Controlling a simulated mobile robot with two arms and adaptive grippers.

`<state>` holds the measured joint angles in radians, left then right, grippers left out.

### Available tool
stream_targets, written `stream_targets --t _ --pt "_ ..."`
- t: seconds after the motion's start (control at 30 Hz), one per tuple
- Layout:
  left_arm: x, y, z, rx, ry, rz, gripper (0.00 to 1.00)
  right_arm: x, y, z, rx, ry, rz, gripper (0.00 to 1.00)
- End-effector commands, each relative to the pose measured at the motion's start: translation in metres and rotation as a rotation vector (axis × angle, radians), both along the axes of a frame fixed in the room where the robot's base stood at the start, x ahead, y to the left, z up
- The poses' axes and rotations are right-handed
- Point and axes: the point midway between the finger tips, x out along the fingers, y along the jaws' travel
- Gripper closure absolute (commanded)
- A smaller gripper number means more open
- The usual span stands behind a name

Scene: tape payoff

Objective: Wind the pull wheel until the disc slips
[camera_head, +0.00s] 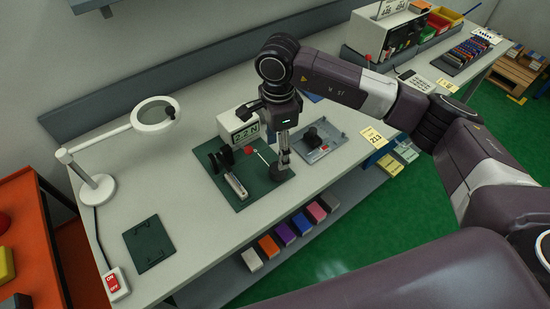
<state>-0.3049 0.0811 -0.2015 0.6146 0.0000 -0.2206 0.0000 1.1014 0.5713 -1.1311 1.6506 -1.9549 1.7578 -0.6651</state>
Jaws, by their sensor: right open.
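A dark green base plate (249,200) lies on the bench. On its left part stands a dark payoff unit with upright black discs (223,156) and a pale bar in front. A cream force gauge box (230,123) behind it shows a reading that looks like 2.2 N. A small red part with a thin pale rod (262,157) lies between. My right gripper (284,160) points down over the right part of the plate, open. A dark round part (281,174), perhaps the pull wheel, is below its fingertips; contact cannot be told. My left gripper is out of view.
A grey plate with a black knob (314,139) is right of the base plate. A white magnifier lamp (155,114), a dark green mat (149,244) and an ON/OFF switch (115,284) are left. Colored bins (284,233) sit on the shelf below. The bench front-left is mostly clear.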

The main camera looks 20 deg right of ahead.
Motion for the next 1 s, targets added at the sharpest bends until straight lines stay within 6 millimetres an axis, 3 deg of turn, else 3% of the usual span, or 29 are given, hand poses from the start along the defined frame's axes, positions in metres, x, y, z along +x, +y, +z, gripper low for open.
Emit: stream_targets --t 0.23,0.5,0.67,0.87,1.0 --pt "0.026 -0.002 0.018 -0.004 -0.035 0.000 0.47 -0.002 -0.001 -0.032 -0.003 0.008 -0.001 0.46" --pt "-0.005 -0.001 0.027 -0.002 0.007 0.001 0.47 -0.002 0.000 -0.069 -0.001 0.005 -0.001 0.46" --pt "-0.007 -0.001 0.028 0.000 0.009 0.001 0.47 -0.002 0.000 -0.076 -0.002 0.003 0.001 0.46" --pt "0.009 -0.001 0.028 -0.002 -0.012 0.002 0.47 -0.001 0.000 -0.076 -0.001 0.003 0.001 0.46" --pt "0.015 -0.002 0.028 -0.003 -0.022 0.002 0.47 -0.001 0.000 -0.076 -0.001 0.003 0.000 0.61"
